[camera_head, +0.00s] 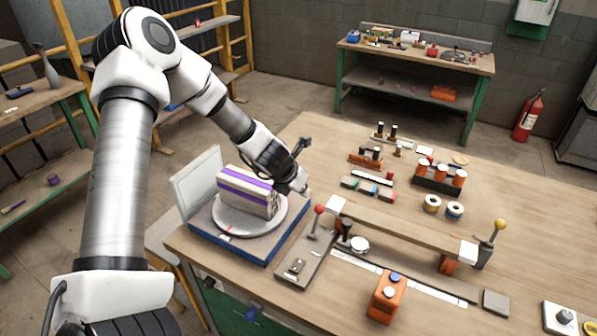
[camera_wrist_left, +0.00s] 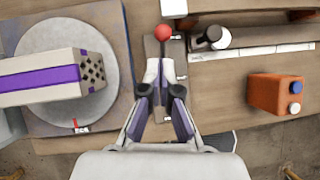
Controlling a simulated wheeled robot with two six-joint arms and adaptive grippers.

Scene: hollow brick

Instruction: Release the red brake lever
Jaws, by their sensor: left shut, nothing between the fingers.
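The red brake lever (camera_head: 319,210) has a red ball knob and stands up from a grey plate on the table, beside the turntable. Its red knob also shows in the left wrist view (camera_wrist_left: 163,32), just beyond my fingertips. My left gripper (camera_head: 303,189) is shut and empty, above and slightly behind the knob, apart from it in the head view. In the left wrist view the gripper (camera_wrist_left: 160,78) points toward the knob, covering part of the grey plate. The hollow brick (camera_head: 246,192), with a purple stripe, lies on the round turntable (camera_head: 228,222). My right gripper is not in view.
A blue base (camera_head: 258,250) carries the turntable, with a white upright panel (camera_head: 196,180) behind. A yellow-knobbed lever (camera_head: 500,225) stands at the right. An orange block (camera_head: 386,298) sits in front. Several small parts and rings cover the table's middle.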

